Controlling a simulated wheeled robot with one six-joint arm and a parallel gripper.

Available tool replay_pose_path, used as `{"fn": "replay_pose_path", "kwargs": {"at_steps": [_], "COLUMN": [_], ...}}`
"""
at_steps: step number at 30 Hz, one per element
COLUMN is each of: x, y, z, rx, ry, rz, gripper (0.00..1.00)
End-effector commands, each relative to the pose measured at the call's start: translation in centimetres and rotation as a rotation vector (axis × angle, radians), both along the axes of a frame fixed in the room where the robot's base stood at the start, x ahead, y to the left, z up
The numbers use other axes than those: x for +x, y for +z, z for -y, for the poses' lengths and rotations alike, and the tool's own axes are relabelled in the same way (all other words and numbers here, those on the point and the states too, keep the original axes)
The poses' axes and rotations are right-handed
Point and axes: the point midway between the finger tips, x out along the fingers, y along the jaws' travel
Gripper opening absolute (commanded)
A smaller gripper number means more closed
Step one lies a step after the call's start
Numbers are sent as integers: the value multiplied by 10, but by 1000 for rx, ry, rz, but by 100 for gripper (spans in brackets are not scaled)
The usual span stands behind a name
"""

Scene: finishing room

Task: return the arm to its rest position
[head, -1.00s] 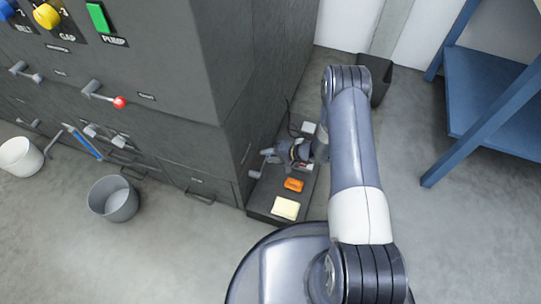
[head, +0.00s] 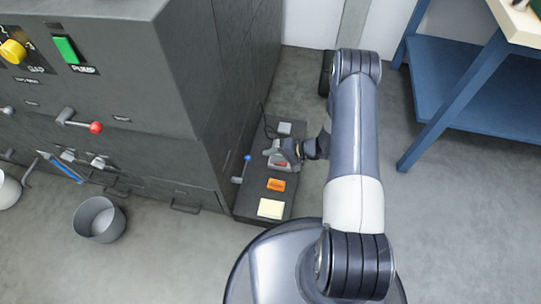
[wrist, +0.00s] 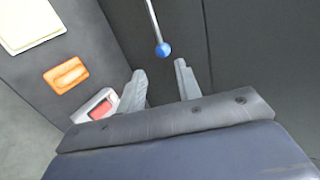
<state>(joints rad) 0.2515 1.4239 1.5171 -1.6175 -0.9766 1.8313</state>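My arm (head: 354,135) reaches out and is bent down at its far joint. My gripper (head: 272,153) is low over a dark plinth (head: 273,206) beside the grey machine. In the wrist view its two fingers (wrist: 161,82) stand apart with nothing between them. A lever with a blue knob (wrist: 163,50) is just beyond the fingertips, apart from them. The knob also shows left of the gripper in the head view (head: 247,157).
On the plinth are an orange block (head: 276,185), a cream pad (head: 271,208) and a grey block with a red part (wrist: 99,106). The grey machine (head: 190,80) stands left. A blue-framed table (head: 470,90) is right. A bucket (head: 99,220) stands on the floor.

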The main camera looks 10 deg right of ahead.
Motion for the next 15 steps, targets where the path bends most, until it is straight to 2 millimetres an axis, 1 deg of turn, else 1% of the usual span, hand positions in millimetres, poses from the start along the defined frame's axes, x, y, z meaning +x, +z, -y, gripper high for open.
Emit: {"fn": "replay_pose_path", "kwargs": {"at_steps": [5, 8, 11, 15], "x": [0, 2, 5, 12], "y": [-1, -5, -13, -29], "z": [-1, -6, -16, -37], "rx": [0, -1, -1, -1], "ry": [1, 4, 4, 6], "rz": [-1, 0, 0, 0], "gripper": [33, 33, 33, 33]}}
